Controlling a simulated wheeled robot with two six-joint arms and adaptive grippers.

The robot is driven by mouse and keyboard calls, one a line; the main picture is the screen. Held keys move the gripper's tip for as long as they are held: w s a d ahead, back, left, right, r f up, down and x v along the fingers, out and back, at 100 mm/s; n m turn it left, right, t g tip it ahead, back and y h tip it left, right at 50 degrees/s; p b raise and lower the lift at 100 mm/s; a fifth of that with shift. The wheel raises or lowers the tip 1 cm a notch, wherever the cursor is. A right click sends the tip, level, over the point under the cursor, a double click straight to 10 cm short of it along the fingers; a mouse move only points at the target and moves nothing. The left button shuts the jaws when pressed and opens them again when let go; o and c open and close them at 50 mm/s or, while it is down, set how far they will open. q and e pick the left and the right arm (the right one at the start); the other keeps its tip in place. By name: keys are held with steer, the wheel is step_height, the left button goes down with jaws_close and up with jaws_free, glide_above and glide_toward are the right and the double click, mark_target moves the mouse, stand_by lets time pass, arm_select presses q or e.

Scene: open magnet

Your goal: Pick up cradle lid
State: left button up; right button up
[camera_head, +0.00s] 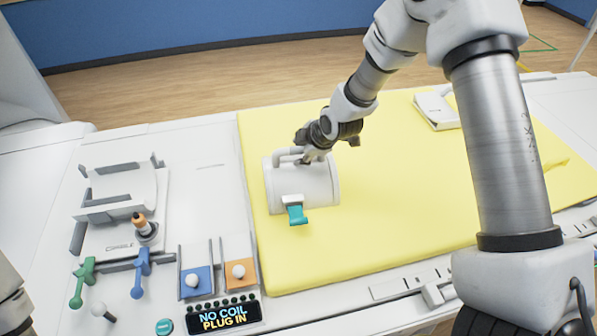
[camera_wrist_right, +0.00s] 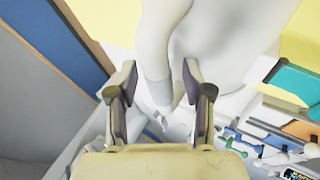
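The cradle lid (camera_head: 315,185) is a white, curved half-cylinder cover with a raised handle (camera_head: 288,153) on top and a teal latch (camera_head: 296,214) at its front. It sits on the yellow mat (camera_head: 390,220). My right gripper (camera_head: 306,156) is at the handle. In the right wrist view, the two fingers of the right gripper (camera_wrist_right: 158,92) are apart, one on each side of the white handle (camera_wrist_right: 154,60), with gaps visible. The teal latch also shows at the right of that view (camera_wrist_right: 297,78). My left gripper is not in view.
A white cradle-like fixture (camera_head: 125,190) stands on the left of the white table. Near it are an orange-topped knob (camera_head: 140,222), green (camera_head: 82,280) and blue (camera_head: 140,270) levers, and a display (camera_head: 223,317) reading "NO COIL PLUG IN". A white box (camera_head: 437,110) lies at the mat's back right.

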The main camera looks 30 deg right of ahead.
steer(key=shift+s+r, duration=0.1)
steer(key=shift+s, duration=0.1)
jaws_close()
steer(key=shift+w+a, duration=0.1)
steer(key=shift+w, duration=0.1)
